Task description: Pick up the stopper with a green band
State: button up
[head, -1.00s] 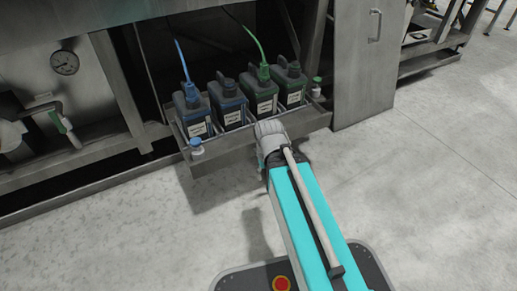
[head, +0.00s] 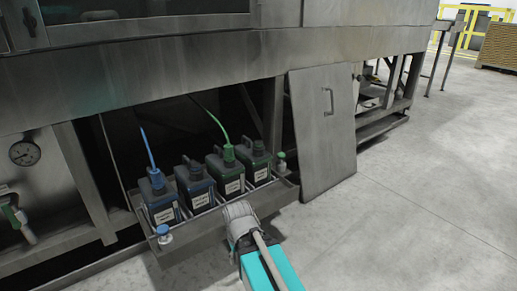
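The stopper with a green band (head: 281,160) is small and pale. It stands upright at the right end of the metal tray (head: 215,220), beside the rightmost container. A similar stopper with a blue band (head: 163,233) is at the tray's front left corner. The grey end of my arm, with my gripper (head: 239,211), is in front of the tray, left of and nearer than the green-banded stopper. The fingers are hidden, so I cannot tell whether they are open or shut.
A metal panel (head: 322,135) leans right of the tray. The floor on the right is clear.

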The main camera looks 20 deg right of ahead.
notch_tip(320, 180, up, 22)
jog(key=p, duration=2.2)
jog(key=shift+d, duration=0.1)
